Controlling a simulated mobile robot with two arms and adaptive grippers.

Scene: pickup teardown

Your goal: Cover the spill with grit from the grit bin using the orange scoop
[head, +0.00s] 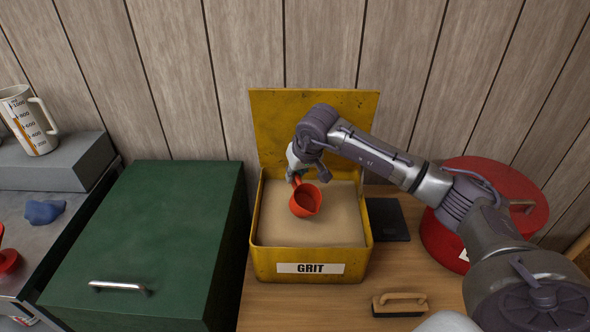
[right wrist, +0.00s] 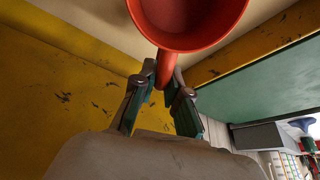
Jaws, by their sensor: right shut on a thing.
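The yellow grit bin (head: 259,262) stands open on the wooden bench, its lid (head: 275,105) raised at the back and a "GRIT" label on its front. Pale grit (head: 336,222) fills it to a level below the rim. My right gripper (head: 296,178) is shut on the handle of the orange scoop (head: 306,201), over the bin. The right wrist view shows the fingers (right wrist: 160,88) closed on the handle, with the scoop's bowl (right wrist: 190,22) beyond. I cannot tell whether the scoop touches the grit or holds any. The spill and my left gripper are not in view.
A green box (head: 150,225) stands left of the bin. A round red container (head: 440,240) and a dark flat item (head: 388,219) are on the right. A wooden-handled brush (head: 399,305) lies in front. A measuring jug (head: 30,120) stands at far left.

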